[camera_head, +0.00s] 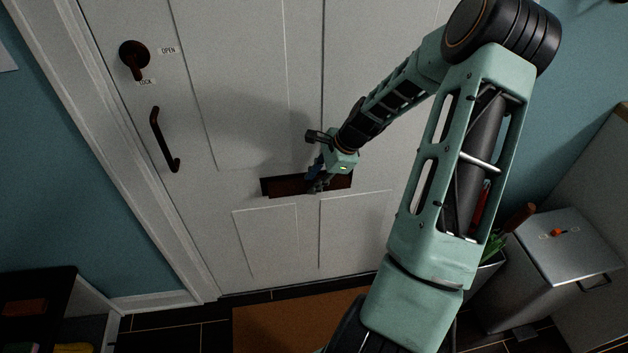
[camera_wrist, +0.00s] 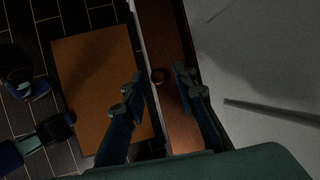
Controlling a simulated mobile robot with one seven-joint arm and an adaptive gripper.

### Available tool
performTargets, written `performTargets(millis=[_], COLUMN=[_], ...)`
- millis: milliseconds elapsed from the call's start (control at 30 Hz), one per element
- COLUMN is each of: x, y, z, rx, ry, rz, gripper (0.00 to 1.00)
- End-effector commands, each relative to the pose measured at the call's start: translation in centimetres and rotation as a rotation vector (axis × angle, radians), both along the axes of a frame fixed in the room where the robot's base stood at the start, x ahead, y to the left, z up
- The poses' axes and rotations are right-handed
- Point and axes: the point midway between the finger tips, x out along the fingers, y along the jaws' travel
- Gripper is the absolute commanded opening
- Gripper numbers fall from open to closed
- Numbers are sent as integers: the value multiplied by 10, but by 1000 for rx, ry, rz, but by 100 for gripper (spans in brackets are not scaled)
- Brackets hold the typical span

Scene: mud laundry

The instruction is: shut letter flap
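The letter flap (camera_head: 290,187) is a brown panel at a dark slot low in the middle of the white door (camera_head: 250,120). Contact is unclear.
A dark pull handle (camera_head: 164,140) and a lock knob (camera_head: 133,54) are on the door's left side. An orange-brown mat (camera_head: 285,325) lies on the dark tiled floor below. A grey lidded bin (camera_head: 560,250) and a dark shelf (camera_head: 40,285) stand at the sides.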

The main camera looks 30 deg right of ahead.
Motion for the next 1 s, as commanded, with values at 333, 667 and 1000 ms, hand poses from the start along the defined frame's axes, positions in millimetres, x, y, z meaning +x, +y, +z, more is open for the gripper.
performTargets(millis=[333, 667, 1000], x=[1, -1, -7], y=[0, -1, -1], z=[1, -4, -19], rx=[-1, -15, -64], ry=[-2, -48, -226], rz=[-1, -4, -8], gripper=[0, 0, 0])
